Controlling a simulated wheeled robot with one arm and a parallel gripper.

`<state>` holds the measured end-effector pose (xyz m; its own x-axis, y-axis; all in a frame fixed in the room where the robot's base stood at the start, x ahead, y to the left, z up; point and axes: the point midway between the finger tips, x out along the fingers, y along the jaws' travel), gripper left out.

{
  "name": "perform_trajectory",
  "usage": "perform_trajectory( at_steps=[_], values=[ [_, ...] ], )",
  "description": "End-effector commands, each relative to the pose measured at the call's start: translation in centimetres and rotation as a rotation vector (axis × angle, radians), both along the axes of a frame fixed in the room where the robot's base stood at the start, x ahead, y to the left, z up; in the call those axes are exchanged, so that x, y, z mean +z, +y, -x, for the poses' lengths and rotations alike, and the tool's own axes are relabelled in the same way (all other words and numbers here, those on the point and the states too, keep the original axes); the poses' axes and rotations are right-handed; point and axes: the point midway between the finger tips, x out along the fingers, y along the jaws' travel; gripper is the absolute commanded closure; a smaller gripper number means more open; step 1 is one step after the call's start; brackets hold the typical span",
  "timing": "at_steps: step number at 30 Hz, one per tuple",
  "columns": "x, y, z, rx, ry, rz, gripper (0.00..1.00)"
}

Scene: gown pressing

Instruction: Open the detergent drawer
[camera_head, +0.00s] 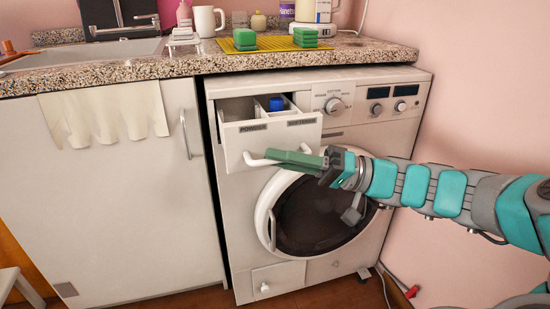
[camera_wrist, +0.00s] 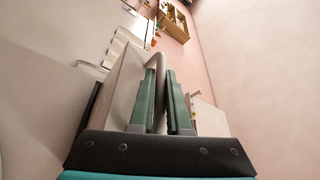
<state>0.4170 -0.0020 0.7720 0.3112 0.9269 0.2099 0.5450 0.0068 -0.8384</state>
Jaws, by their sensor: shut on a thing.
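The detergent drawer (camera_head: 270,132) is pulled out from the top left of the white washing machine (camera_head: 345,140). Its compartments show from above, with a blue piece (camera_head: 276,103) inside the right one. The front bears small labels and a white bar handle (camera_head: 256,160). My gripper (camera_head: 290,160) is at the drawer front, its green fingers shut on the handle. In the wrist view the two fingers (camera_wrist: 161,100) close around the handle bar (camera_wrist: 162,85), and the drawer front (camera_wrist: 125,85) lies just left of them. The handle's right part is hidden by the fingers.
The round door (camera_head: 315,215) below the drawer looks closed. A granite worktop (camera_head: 200,62) overhangs the machine, carrying a mug (camera_head: 208,20), green sponges (camera_head: 245,40) and bottles. A white cabinet (camera_head: 130,190) stands at the left; a pink wall (camera_head: 490,80) at the right.

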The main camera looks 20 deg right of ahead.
Motion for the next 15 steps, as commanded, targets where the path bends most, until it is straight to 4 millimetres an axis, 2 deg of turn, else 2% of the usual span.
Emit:
perform_trajectory(
  at_steps=[11, 12, 15],
  values=[
    [-0.07, -0.02, 0.36, -0.002, 0.001, 0.002, 1.0],
    [-0.07, -0.03, 0.36, -0.002, 0.0, 0.003, 0.82],
    [-0.05, -0.01, 0.37, -0.001, 0.0, 0.003, 0.71]
  ],
)
